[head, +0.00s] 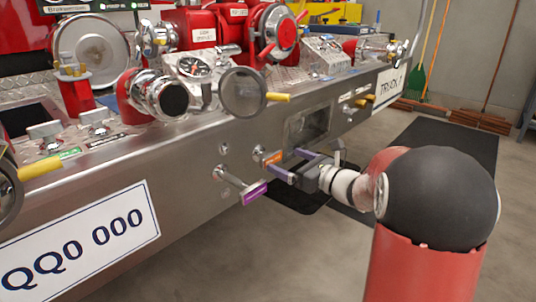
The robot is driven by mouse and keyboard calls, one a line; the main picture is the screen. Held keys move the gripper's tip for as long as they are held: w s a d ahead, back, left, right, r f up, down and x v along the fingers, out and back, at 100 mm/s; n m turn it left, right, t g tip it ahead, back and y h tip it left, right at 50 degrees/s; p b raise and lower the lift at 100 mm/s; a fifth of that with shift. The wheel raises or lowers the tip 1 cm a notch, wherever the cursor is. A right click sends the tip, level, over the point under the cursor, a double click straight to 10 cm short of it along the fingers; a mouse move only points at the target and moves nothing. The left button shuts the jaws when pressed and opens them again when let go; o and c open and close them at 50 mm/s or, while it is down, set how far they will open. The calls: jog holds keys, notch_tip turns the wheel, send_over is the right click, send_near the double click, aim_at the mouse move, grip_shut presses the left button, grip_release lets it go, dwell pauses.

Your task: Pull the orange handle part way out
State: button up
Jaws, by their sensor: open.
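The orange handle (272,158) is a small bar on the front face of the steel bumper (185,165), beside a round metal fitting. It sits close to the panel. My gripper (284,160) is open, with its two lilac-tipped fingers pointing at the panel. The orange bar shows at the fingertips, apparently between them. I cannot tell whether either finger touches it. The nearer finger and the dark gripper body hide part of the area behind the handle.
A purple handle (254,192) on a metal rod sticks out from the panel just left of and below my gripper. A rectangular recess (308,125) lies above. Capped ports and a gauge (194,66) stand on the bumper top. Open floor lies in front.

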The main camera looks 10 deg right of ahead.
aim_at(274, 155)
jog(key=x, duration=0.7)
jog(key=shift+s, duration=0.1)
